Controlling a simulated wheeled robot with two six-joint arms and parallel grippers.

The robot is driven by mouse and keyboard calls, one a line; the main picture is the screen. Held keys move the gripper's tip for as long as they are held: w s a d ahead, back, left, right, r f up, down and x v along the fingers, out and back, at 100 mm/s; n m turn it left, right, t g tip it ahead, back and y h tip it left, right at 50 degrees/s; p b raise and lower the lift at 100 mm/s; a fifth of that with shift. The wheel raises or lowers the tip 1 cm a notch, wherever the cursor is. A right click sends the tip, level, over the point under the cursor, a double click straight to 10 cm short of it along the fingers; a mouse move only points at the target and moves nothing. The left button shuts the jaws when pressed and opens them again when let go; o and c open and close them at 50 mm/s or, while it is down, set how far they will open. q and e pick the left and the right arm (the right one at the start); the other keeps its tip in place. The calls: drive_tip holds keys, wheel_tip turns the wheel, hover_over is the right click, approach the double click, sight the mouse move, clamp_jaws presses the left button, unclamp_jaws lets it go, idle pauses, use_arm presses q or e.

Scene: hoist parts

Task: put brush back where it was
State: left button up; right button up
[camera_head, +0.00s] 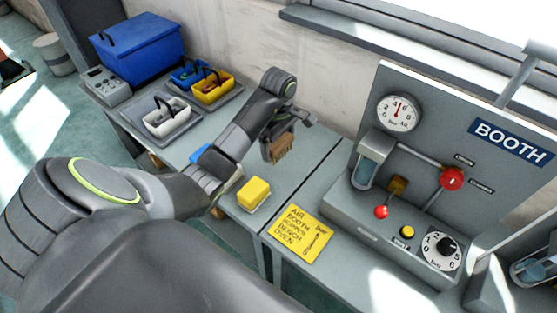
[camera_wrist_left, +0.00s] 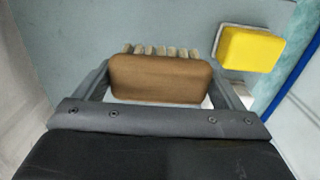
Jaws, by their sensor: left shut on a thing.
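The brush (camera_head: 279,147) has a brown body and pale bristles. My left gripper (camera_head: 284,128) is shut on it and holds it above the grey bench, with the bristles pointing down in the head view. In the left wrist view the brown brush body (camera_wrist_left: 160,77) sits between the two fingers of the left gripper (camera_wrist_left: 160,90), and a row of bristle tufts shows beyond it. I cannot tell how high the brush is above the bench. My right gripper is not in view.
A yellow block on a pale base (camera_head: 254,193) stands on the bench near the brush; it also shows in the left wrist view (camera_wrist_left: 249,48). Small caddies (camera_head: 167,120) and a blue box (camera_head: 137,48) stand at left. The BOOTH panel (camera_head: 450,150) and yellow sign (camera_head: 303,233) are at right.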

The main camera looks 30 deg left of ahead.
use_arm(q)
wheel_tip(320, 180, down, 3)
drive_tip(key=shift+r+b, duration=0.15)
drive_tip(key=shift+b, duration=0.65)
drive_tip(key=shift+f, duration=2)
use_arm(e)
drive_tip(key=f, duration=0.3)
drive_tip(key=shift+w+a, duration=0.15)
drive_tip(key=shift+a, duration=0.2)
use_arm(q)
drive_tip(key=shift+f, duration=0.1)
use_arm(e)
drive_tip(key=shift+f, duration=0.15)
use_arm(q)
drive_tip(key=o, duration=0.6)
drive_tip(key=shift+f+b, duration=0.1)
drive_tip(key=shift+b, duration=0.3)
drive_tip(key=shift+c, duration=0.2)
drive_tip(key=shift+o, duration=0.9)
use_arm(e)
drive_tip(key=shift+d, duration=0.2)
use_arm(q)
drive_tip(key=shift+r, duration=0.2)
